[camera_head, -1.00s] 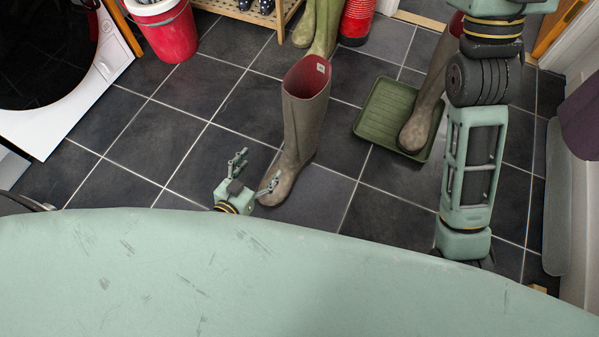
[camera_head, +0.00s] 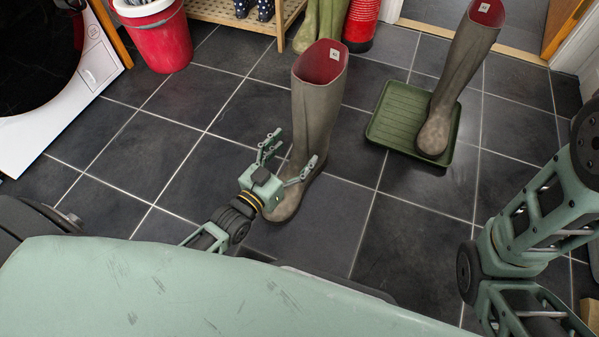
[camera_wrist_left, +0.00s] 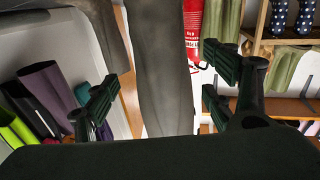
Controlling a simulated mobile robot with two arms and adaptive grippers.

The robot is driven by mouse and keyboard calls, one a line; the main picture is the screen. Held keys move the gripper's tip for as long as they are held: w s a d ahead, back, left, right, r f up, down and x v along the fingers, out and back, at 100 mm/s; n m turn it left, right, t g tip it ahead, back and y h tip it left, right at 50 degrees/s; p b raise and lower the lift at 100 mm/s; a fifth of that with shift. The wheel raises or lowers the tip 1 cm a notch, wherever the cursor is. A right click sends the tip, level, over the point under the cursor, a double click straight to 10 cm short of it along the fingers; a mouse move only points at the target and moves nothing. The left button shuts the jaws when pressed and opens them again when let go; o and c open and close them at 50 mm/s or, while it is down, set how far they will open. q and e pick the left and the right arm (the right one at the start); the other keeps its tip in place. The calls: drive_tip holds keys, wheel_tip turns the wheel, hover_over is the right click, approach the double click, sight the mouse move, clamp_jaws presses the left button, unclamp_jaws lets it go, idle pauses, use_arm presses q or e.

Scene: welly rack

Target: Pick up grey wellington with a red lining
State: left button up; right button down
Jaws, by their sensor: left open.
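A tall grey wellington with a red lining (camera_head: 316,105) stands upright on the floor in the middle of the head view. A second grey wellington with a red lining (camera_head: 460,75) stands on a green boot tray (camera_head: 394,112) to its right. My left gripper (camera_head: 284,160) is open at the near side of the first boot, low on its shaft. In the left wrist view the grey shaft (camera_wrist_left: 160,70) rises between the open fingers (camera_wrist_left: 160,85). I cannot tell whether they touch it. My right arm shows at the right edge, but its gripper is out of view.
A red bucket (camera_head: 160,38) stands at the upper left beside a white washing machine (camera_head: 88,62). A wooden rack (camera_head: 228,16), green wellingtons (camera_head: 306,28) and a red container (camera_head: 361,22) are at the back. Dark floor tiles are clear on the left.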

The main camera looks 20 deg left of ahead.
use_arm(q)
drive_tip(key=shift+b+x, duration=0.45)
drive_tip(key=shift+x, duration=0.85)
drive_tip(key=shift+c, duration=0.7)
drive_tip(key=shift+s+f, duration=0.1)
clamp_jaws()
drive_tip(key=shift+r, duration=0.2)
